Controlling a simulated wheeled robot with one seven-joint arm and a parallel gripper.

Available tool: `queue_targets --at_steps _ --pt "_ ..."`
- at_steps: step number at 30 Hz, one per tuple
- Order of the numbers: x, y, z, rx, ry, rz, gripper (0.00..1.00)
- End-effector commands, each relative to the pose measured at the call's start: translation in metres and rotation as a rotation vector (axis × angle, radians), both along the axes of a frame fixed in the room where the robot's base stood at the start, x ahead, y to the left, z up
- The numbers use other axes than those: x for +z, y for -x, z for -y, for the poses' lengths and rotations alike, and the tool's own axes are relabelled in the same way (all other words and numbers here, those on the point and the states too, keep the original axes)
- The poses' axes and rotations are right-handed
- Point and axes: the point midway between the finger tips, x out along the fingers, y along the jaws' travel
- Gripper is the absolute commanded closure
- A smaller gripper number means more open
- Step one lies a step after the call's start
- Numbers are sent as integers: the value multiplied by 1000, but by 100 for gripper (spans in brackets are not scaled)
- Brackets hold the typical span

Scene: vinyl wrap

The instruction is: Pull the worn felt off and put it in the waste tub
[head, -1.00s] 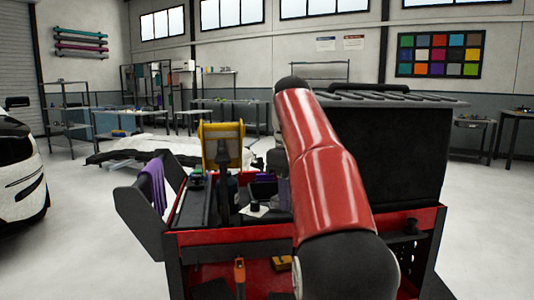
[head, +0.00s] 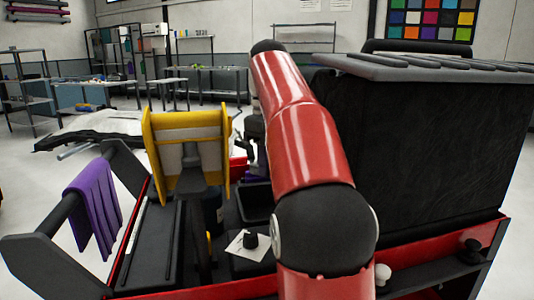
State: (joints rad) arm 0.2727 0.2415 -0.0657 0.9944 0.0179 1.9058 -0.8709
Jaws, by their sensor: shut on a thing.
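My red arm fills the middle of the head view and hides much of the cart behind it. Only a grey part of my gripper (head: 247,138) shows past the arm's left side, above the cart. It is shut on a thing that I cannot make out. I cannot pick out the worn felt. A dark open box (head: 252,203) sits in the cart, partly behind my arm; I cannot tell whether it is the waste tub. A yellow-edged board (head: 187,150) stands on a dark post to the left of my gripper.
A purple cloth (head: 93,208) hangs over the red cart's left rail. A small black knob-shaped thing (head: 250,240) stands on a white sheet (head: 240,249). A large black case (head: 440,150) blocks the right side. Shelves and benches stand at the back, with open floor between.

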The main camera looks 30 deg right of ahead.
Motion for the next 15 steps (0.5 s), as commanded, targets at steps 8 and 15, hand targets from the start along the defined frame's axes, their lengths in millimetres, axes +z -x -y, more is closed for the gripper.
queue_targets --at_steps 8,15 --pt "-28 1 0 0 0 -1 95" --pt "-56 1 0 0 0 -1 95"
